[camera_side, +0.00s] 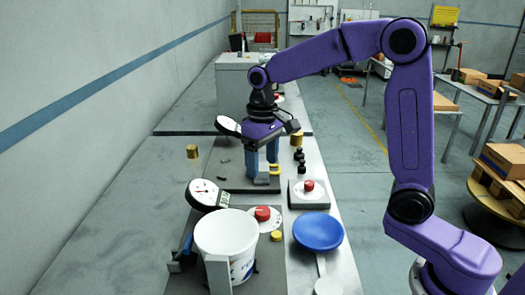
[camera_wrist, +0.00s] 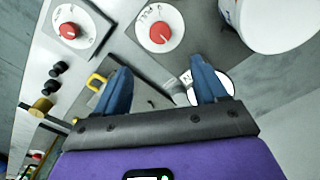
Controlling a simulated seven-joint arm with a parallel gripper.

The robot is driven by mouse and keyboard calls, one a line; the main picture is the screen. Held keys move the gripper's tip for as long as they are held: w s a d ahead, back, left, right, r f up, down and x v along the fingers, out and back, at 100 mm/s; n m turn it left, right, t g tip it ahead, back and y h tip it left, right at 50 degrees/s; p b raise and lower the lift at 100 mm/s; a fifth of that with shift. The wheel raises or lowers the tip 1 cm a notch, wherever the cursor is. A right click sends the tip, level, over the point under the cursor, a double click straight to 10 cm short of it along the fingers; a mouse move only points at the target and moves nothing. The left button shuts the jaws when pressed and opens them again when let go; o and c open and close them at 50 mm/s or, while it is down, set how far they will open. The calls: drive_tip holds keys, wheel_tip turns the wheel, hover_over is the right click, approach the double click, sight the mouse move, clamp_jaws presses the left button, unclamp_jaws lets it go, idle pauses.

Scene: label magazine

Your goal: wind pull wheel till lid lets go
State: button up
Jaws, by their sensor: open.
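The other red knob (camera_side: 309,186) is on a grey box to the right, and shows at the wrist view's upper left (camera_wrist: 69,30). My gripper (camera_side: 262,172) points down, open and empty, over a dark plate behind both knobs. Its blue fingers (camera_wrist: 160,66) are apart and touch neither knob. I cannot identify a lid for certain.
The white bucket (camera_side: 225,236) stands in front, with a blue dish (camera_side: 318,231) to its right. A round gauge (camera_side: 203,194) leans behind the bucket. A yellow handle (camera_side: 275,169) is close to my fingers. Small black weights (camera_side: 300,160) stand to the right.

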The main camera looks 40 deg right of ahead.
drive_tip(key=shift+r, duration=1.15)
drive_tip(key=s+d+f+n, duration=0.1)
drive_tip(key=s+f+n, duration=0.1)
drive_tip(key=s, duration=0.7)
drive_tip(key=s+d+f+n, duration=0.1)
drive_tip(key=s+n, duration=0.4)
drive_tip(key=s, duration=0.5)
drive_tip(key=s+f+n, duration=0.3)
drive_tip(key=s, duration=0.6)
drive_tip(key=shift+s+d+n, duration=0.3)
drive_tip(key=shift+d+n, duration=0.1)
